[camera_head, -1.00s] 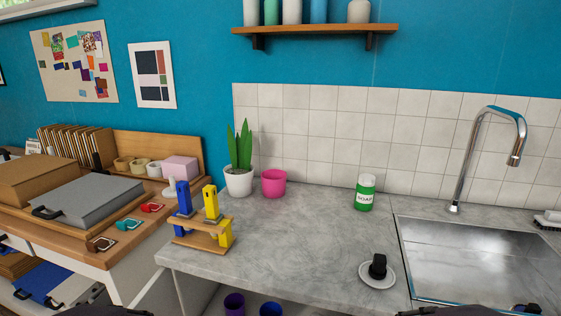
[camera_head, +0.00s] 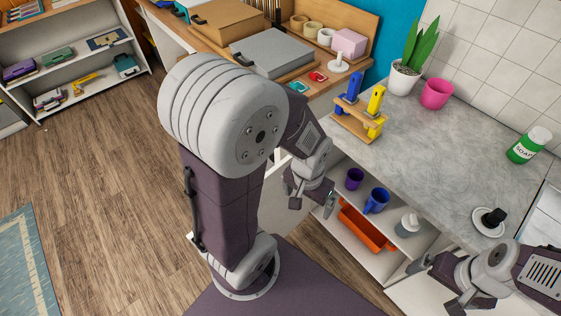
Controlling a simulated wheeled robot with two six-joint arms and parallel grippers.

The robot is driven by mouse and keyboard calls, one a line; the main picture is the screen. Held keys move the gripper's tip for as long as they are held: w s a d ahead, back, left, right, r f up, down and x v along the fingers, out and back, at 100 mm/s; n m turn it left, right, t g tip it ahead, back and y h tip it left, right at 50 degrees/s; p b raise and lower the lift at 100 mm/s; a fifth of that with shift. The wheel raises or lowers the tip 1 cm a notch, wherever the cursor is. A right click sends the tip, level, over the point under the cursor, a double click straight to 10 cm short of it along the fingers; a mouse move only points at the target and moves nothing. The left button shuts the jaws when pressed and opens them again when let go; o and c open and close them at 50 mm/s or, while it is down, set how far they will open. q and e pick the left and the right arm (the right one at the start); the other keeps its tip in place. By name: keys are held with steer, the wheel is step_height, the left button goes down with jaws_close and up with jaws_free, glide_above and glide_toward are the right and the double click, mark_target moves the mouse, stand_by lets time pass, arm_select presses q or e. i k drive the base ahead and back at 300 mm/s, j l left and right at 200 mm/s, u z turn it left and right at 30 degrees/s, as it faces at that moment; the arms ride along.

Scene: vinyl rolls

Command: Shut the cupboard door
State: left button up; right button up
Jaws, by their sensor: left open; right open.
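The white cupboard (camera_head: 401,288) under the counter is open, and its shelves show. I see no full door panel. My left gripper (camera_head: 312,201) is open and empty, pointing down in front of the cupboard's left side. My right gripper (camera_head: 437,284) is open near the cupboard's right side, below the counter's front edge. I cannot tell whether either gripper touches anything.
In the cupboard stand a purple cup (camera_head: 354,179), a blue mug (camera_head: 376,201), a whitish container (camera_head: 408,225) and an orange tray (camera_head: 366,228). The grey counter (camera_head: 440,155) holds a wooden stand (camera_head: 357,127) and soap (camera_head: 529,145). The wood floor (camera_head: 110,190) at left is clear.

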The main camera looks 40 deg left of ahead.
mark_target(275, 216)
steer(key=k+j+z, duration=0.25)
steer(key=k+j, duration=0.2)
steer(key=j, duration=0.15)
steer(key=k+j+z, duration=0.25)
steer(key=k+j, duration=0.25)
steer(key=j+z, duration=0.15)
steer(key=j, duration=0.45)
steer(key=j+z, duration=0.15)
steer(key=j, duration=0.4)
steer(key=k+j+z, duration=0.1)
steer(key=j, duration=0.45)
steer(key=k+l+u, duration=0.15)
steer(key=u, duration=0.2)
steer(key=k+l+u, duration=0.3)
steer(key=l+u, duration=0.1)
steer(key=u, duration=0.25)
steer(key=k, duration=0.05)
